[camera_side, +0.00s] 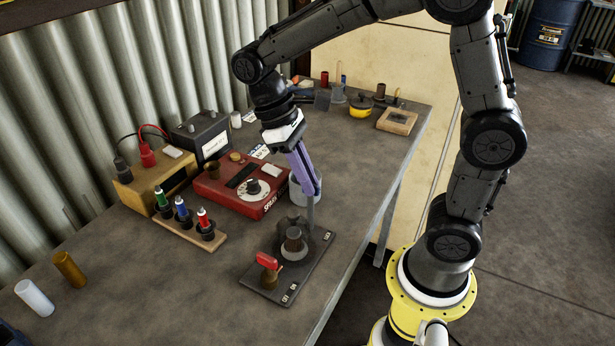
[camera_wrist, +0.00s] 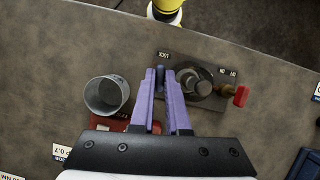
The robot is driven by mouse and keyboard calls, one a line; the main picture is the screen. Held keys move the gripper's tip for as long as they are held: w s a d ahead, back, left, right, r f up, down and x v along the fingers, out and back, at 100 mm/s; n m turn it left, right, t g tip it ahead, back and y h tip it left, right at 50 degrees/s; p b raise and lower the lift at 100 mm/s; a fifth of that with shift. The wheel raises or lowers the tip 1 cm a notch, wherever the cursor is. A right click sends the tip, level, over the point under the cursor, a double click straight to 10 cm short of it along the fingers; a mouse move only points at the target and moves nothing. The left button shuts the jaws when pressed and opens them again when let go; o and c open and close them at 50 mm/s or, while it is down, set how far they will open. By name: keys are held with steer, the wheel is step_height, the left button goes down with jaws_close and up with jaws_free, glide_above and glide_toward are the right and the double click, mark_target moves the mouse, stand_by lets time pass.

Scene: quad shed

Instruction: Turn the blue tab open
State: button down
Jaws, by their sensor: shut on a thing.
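A dark panel (camera_side: 268,283) lies on the bench with a red tab (camera_side: 267,260) on a brass stem at its near end and a round grey fitting (camera_side: 294,246) near its middle. The red tab also shows in the wrist view (camera_wrist: 241,96). My gripper (camera_side: 311,200) points down at the panel's far end, beside the round fitting. In the wrist view, my purple fingers (camera_wrist: 160,75) are close together near the "LOCK" label, with a narrow bluish piece, the blue tab (camera_wrist: 160,80), between them. The fingers hide most of the tab, so its angle cannot be told.
A grey cup (camera_wrist: 105,95) stands close beside my fingers. A red box with a dial (camera_side: 235,188) and a wooden rack with coloured-top pieces (camera_side: 188,232) stand to the left.

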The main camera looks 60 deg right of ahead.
steer(key=c, duration=0.9)
jaws_free()
steer(key=shift+r, duration=0.1)
steer(key=d+v, duration=0.1)
steer(key=v, duration=1.2)
steer(key=shift+a+r, duration=0.45)
